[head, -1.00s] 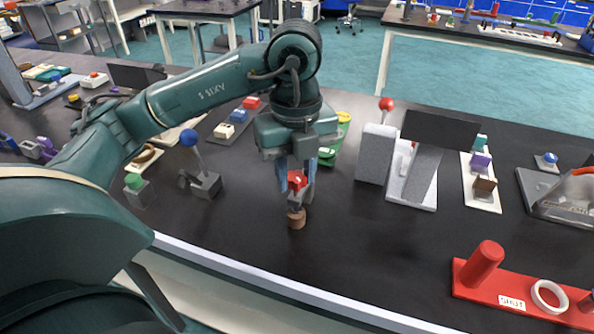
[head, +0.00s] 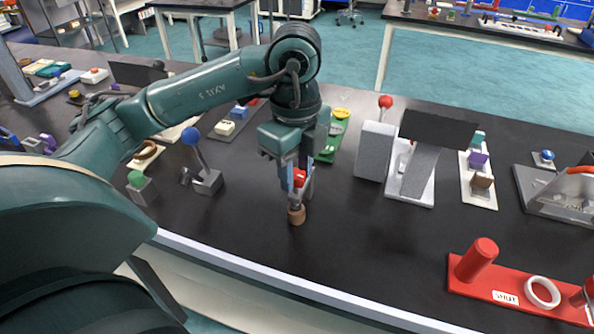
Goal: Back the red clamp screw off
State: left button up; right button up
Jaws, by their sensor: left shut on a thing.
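The red clamp screw (head: 299,178) shows as a small red piece between the fingers of my left gripper (head: 298,184). The gripper points down and its fingers are shut on the red screw from above. Below the screw is a grey part, and under it a brown cylinder (head: 296,214) that rests on the black bench. The fingers hide most of the screw and its grey part. My right gripper is not in view.
A lever with a blue knob (head: 191,135) and a green-topped block (head: 138,183) stand to the left. A grey instrument with a red ball (head: 385,101) stands to the right. A red base with a post (head: 477,259) lies front right. The bench (head: 370,240) between is clear.

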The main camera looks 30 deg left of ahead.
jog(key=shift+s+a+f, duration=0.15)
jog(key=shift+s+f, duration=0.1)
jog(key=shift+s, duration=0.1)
pick_arm(q)
jog(key=shift+r+n+p, duration=0.1)
jog(key=shift+n+p, duration=0.35)
jog(key=shift+n, duration=0.55)
jog(key=shift+n+p, duration=0.3)
jog(key=shift+n, duration=0.8)
jog(key=o, duration=0.7)
jog(key=shift+o, duration=0.7)
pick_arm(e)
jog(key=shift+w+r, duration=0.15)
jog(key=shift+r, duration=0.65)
